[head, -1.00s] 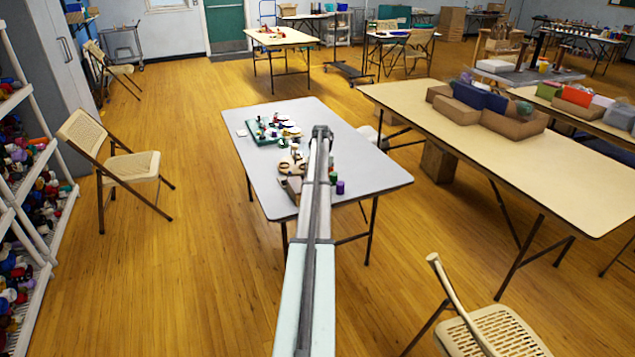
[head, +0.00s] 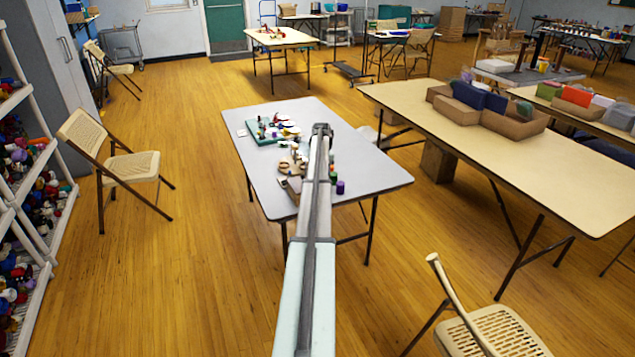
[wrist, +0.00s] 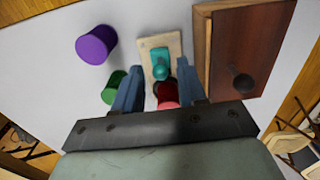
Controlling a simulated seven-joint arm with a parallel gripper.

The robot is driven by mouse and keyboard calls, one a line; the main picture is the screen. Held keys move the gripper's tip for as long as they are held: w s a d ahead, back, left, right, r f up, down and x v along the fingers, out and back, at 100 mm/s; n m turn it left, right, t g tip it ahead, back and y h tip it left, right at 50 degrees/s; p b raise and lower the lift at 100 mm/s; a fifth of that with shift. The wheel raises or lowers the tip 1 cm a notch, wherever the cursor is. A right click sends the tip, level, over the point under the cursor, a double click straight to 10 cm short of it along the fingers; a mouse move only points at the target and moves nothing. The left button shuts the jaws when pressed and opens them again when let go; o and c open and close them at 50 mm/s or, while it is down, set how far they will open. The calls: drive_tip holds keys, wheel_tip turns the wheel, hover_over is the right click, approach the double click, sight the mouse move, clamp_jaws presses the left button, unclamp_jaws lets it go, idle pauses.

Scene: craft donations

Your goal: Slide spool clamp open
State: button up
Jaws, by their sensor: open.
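In the wrist view, the spool clamp appears as a small beige plate (wrist: 150,45) with a teal knob (wrist: 161,67) on it. My gripper (wrist: 160,74) is open, its two blue fingers on either side of the knob. There is a visible gap on each side, and I cannot tell how high the fingers are above the plate. A red spool (wrist: 166,93) shows between the fingers, nearer the palm and partly hidden. In the head view my arm hides the gripper and the clamp.
A brown wooden box (wrist: 235,50) with a dark knob stands close right of the fingers. In the head view, a green tray (head: 257,138) is at the far left of the grey table (head: 375,180).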

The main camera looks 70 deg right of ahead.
drive_tip(key=shift+r, duration=3.25)
